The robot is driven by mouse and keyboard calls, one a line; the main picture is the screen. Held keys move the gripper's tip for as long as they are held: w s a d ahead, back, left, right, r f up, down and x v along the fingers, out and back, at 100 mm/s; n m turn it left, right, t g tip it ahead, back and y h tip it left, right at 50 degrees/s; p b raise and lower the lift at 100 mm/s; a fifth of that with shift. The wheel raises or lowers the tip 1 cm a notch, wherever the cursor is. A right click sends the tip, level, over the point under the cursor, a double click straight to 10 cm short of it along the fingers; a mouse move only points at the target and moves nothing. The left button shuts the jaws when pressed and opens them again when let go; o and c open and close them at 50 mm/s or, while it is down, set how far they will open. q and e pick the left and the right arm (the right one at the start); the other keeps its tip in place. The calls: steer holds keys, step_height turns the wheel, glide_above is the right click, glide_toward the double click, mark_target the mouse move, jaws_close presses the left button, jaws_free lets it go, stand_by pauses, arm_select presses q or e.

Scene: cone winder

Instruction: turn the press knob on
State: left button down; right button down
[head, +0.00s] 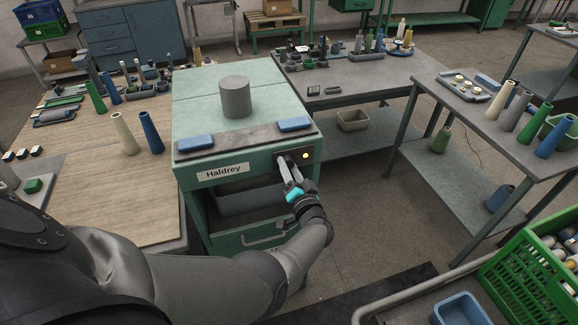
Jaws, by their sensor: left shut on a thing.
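The press is a green machine labelled "Haldrey" (223,171), with a grey cylinder (235,98) and two blue pads on top. A dark control panel sits at the right end of its front face. A small pale-yellow lamp (305,155) shows lit on that panel. My left gripper (286,164) is at the panel, just left of the lamp, with its fingers against the front. It is shut on the press knob, which the fingers mostly hide, so its turn angle cannot be read. My right gripper is out of view.
A wooden-topped table (95,195) with cones stands at left. A grey table (355,82) is behind right, and another (490,125) with cones is at right. A green crate (520,285) and blue bin (462,308) are at lower right. Floor right of the press is clear.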

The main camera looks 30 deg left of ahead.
arm_select(q)
steer(key=shift+d+f+m, duration=0.1)
steer(key=shift+m, duration=0.2)
steer(key=shift+c, duration=1.8)
jaws_free()
steer(key=shift+s, duration=0.1)
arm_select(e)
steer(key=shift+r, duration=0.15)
